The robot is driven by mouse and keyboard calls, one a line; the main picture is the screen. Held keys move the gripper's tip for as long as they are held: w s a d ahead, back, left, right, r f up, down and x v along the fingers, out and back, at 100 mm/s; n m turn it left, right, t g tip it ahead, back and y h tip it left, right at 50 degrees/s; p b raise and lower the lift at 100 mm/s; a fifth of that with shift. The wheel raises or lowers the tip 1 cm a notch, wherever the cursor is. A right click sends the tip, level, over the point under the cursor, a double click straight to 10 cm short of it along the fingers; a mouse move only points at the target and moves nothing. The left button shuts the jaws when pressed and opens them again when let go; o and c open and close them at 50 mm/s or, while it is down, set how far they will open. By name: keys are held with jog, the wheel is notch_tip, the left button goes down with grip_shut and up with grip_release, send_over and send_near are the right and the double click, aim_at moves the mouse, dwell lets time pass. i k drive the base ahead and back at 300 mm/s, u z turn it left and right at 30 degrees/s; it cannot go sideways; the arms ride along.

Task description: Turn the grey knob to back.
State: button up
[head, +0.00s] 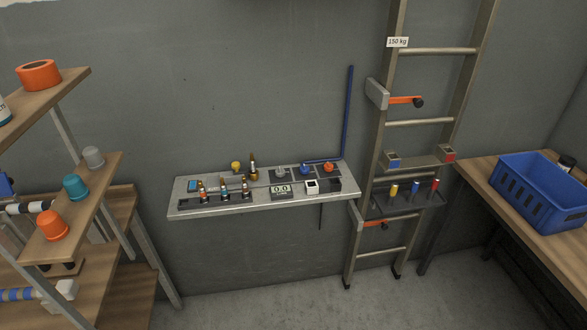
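The grey knob (281,174) sits on the back part of the grey wall shelf (215,206), in a row with a blue knob (305,169) and an orange knob (328,167) to its right. It is small in the head view, so which way it points cannot be made out. A display (281,189) reading 0.0 stands in front of it. My gripper is not in view.
Brass-tipped fittings and a yellow knob (236,167) stand left of the knobs. A ladder (370,160) with orange-handled cranks leans right of the shelf. A wooden rack (100,170) with cups is left, a blue crate (540,205) right. The floor below is clear.

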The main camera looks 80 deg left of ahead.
aim_at(280, 172)
jog(key=u, duration=3.7)
jog(key=i, duration=1)
jog(key=u, duration=0.1)
jog(key=k, duration=0.75)
jog(key=z, duration=0.2)
jog(key=i, duration=0.75)
